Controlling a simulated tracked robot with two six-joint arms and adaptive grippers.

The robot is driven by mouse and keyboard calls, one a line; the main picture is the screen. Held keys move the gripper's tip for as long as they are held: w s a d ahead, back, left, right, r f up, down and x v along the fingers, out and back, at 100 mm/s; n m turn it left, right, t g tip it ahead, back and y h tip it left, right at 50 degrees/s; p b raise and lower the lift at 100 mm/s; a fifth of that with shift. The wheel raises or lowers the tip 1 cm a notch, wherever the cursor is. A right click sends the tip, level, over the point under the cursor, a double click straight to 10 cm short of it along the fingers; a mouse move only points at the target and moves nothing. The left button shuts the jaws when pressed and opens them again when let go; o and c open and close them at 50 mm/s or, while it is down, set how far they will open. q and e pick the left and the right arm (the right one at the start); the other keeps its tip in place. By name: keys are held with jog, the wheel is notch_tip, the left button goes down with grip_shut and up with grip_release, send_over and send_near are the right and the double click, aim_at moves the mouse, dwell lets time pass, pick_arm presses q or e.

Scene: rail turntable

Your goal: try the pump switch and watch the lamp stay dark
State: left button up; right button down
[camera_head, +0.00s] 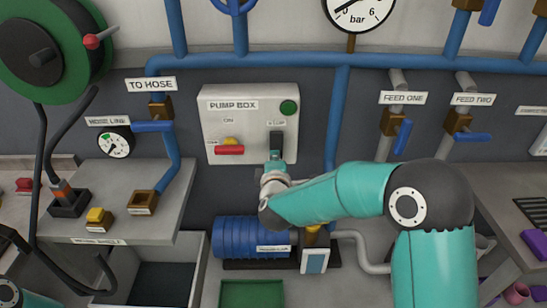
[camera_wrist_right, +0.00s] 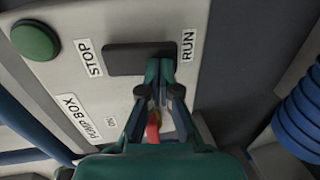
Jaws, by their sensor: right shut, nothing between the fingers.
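The pump box (camera_head: 212,125) is a pale panel on the back wall. Its lamp (camera_head: 289,107) is a dull dark-green round with no glow; it also shows in the right wrist view (camera_wrist_right: 35,40). The black pump switch (camera_head: 277,138) sits below the lamp. In the right wrist view the switch plate (camera_wrist_right: 130,58) lies between STOP and RUN labels. My right gripper (camera_wrist_right: 161,68) is shut and empty, its tips over the switch at the RUN end; contact is unclear. The tips hide the switch's lever. My left gripper is out of view.
A blue pump motor (camera_head: 246,238) stands below the box. Blue pipes (camera_head: 340,120) run above and right of it. A shelf (camera_head: 120,180) is left, a bench (camera_head: 500,190) right.

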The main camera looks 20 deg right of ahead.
jog(key=shift+w+f+t+b, duration=0.15)
jog(key=shift+w+t+b, duration=0.2)
jog(key=shift+b, duration=0.65)
jog(key=s+a+f+b, duration=0.1)
jog(key=s+a, duration=0.1)
jog(key=s, duration=0.4)
jog(key=s+a+f+b, duration=0.1)
jog(key=s+f, duration=0.1)
jog(key=s, duration=0.5)
jog(key=shift+a+b, duration=0.35)
jog(key=shift+b, duration=0.05)
jog(key=shift+s, duration=0.15)
